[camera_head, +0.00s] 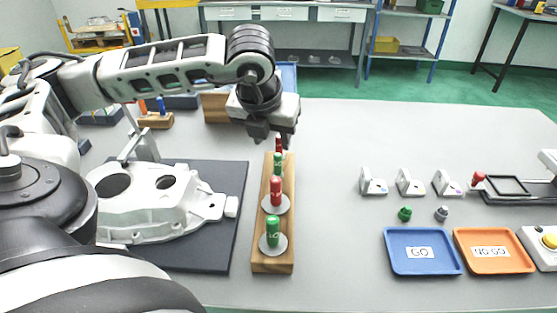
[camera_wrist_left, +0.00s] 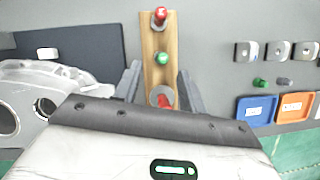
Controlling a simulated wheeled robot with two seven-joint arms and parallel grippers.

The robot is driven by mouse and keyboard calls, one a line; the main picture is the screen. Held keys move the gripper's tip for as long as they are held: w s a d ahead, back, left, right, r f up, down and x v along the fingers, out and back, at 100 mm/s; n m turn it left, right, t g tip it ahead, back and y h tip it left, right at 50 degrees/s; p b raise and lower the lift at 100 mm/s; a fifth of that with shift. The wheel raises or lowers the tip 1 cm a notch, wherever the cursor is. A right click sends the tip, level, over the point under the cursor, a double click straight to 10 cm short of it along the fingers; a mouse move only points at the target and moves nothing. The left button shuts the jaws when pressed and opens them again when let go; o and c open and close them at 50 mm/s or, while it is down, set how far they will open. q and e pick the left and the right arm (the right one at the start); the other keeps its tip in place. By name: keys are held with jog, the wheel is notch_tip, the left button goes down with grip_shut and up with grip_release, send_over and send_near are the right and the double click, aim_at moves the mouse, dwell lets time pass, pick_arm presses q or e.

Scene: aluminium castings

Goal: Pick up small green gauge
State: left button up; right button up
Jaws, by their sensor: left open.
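The small green gauge (camera_head: 278,164) stands in a wooden rack (camera_head: 258,250), second from the far end; it also shows in the left wrist view (camera_wrist_left: 162,58). A small red gauge (camera_head: 278,144) stands beyond it. A larger red gauge (camera_head: 275,190) and a larger green gauge (camera_head: 272,231), each with a round metal disc at its base, stand nearer. My left gripper (camera_head: 272,139) is open and empty above the far part of the rack. In the wrist view its fingers (camera_wrist_left: 159,72) lie either side of the rack, with the small green gauge near the line between their tips.
A white casting (camera_head: 160,205) lies on a dark mat (camera_head: 235,185) left of the rack. Right are several small white blocks (camera_head: 373,183), a green plug (camera_head: 404,214), a grey plug (camera_head: 441,213), a blue GO tray (camera_head: 423,268) and an orange NO GO tray (camera_head: 495,266). Table between is clear.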

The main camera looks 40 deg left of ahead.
aim_at(277, 155)
pick_arm(q)
jog(key=x, duration=0.2)
jog(key=p+x, duration=0.1)
jog(key=x, duration=0.4)
jog(key=shift+w+d+f, duration=0.15)
jog(key=shift+d+f, duration=0.1)
jog(key=shift+f, duration=0.15)
grip_shut()
